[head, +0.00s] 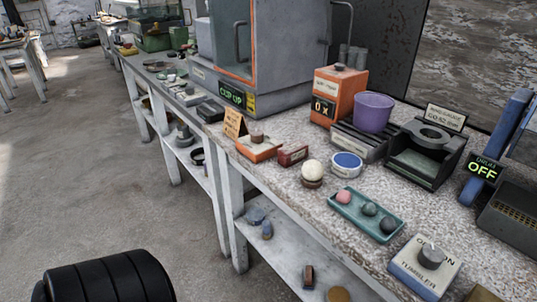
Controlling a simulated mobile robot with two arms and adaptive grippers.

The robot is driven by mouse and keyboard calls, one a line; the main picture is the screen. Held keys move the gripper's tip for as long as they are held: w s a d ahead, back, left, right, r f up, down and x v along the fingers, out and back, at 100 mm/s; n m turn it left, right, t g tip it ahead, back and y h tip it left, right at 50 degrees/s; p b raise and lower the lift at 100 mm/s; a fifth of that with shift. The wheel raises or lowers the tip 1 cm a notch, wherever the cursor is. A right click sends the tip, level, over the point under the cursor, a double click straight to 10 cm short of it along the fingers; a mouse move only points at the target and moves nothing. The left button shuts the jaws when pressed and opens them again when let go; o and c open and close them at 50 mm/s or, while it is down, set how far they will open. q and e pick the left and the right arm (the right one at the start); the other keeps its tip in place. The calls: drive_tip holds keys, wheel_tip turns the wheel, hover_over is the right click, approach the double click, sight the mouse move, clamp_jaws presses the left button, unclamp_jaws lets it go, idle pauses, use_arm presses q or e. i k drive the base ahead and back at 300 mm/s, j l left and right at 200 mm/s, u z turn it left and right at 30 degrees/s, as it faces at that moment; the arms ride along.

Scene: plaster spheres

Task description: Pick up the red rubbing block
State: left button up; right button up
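Nothing covers the block from above. Neither of my grippers shows in the head view.
A blue-and-white round tin (346,164) and a teal tray (345,207) with several spheres stand to the right. A tan card (234,122) stands at the left. Behind are an orange box (323,107) and a purple cup (373,112). A lower shelf (285,248) holds small items.

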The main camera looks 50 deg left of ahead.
sight(289, 156)
drive_tip(key=u, duration=1.3)
drive_tip(key=z, duration=2.7)
drive_tip(key=u, duration=2.7)
